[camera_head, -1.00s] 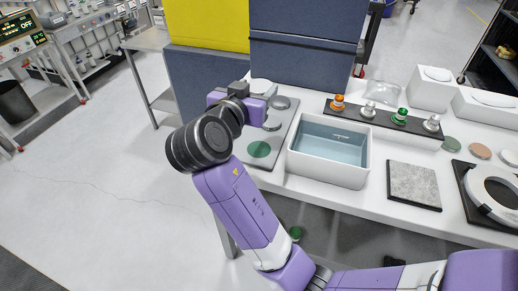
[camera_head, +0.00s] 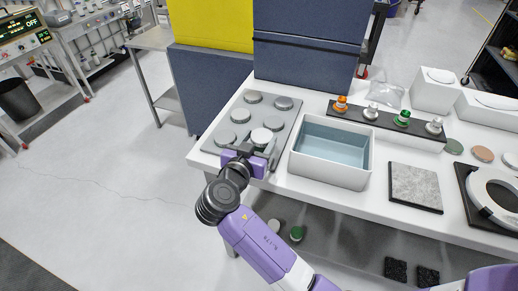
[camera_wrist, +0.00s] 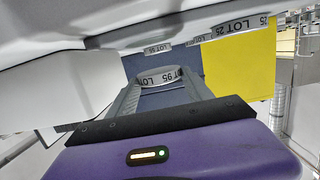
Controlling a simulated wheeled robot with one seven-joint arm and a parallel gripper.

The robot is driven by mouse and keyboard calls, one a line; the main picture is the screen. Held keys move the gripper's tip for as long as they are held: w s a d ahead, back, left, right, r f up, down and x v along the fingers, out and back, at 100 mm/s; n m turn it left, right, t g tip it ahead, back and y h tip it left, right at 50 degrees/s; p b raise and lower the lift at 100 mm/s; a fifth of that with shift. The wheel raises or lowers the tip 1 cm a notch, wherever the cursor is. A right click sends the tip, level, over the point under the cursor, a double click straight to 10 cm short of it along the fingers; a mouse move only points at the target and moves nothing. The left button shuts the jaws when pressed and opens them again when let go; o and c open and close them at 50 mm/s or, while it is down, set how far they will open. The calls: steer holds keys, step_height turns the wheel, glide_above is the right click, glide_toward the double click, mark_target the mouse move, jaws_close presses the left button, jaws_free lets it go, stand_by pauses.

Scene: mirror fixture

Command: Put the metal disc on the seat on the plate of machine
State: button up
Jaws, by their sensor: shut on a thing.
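The grey plate (camera_head: 208,146) lies at the left end of the white table and carries several round grey pieces, such as one at its back right (camera_head: 283,103). My gripper (camera_head: 262,146) is at the plate's front right part. It is shut on a pale metal disc (camera_head: 262,136), whose top shows just beyond the fingers. My gripper hides the plate's front right area. I cannot tell whether the held disc touches the plate.
A white open bin (camera_head: 330,175) stands close to the right of the plate. A dark strip with several coloured knobs (camera_head: 388,122) lies behind it. A grey square pad (camera_head: 415,187) and a white ring (camera_head: 497,195) are farther right. A blue-grey panel (camera_head: 305,45) rises behind.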

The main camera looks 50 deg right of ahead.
mark_target(259, 150)
steer(key=shift+f, duration=1.85)
steer(key=shift+f+b, duration=0.25)
steer(key=shift+b, duration=0.15)
steer(key=o, duration=1.5)
steer(key=shift+r+p, duration=0.2)
steer(key=shift+p, duration=0.35)
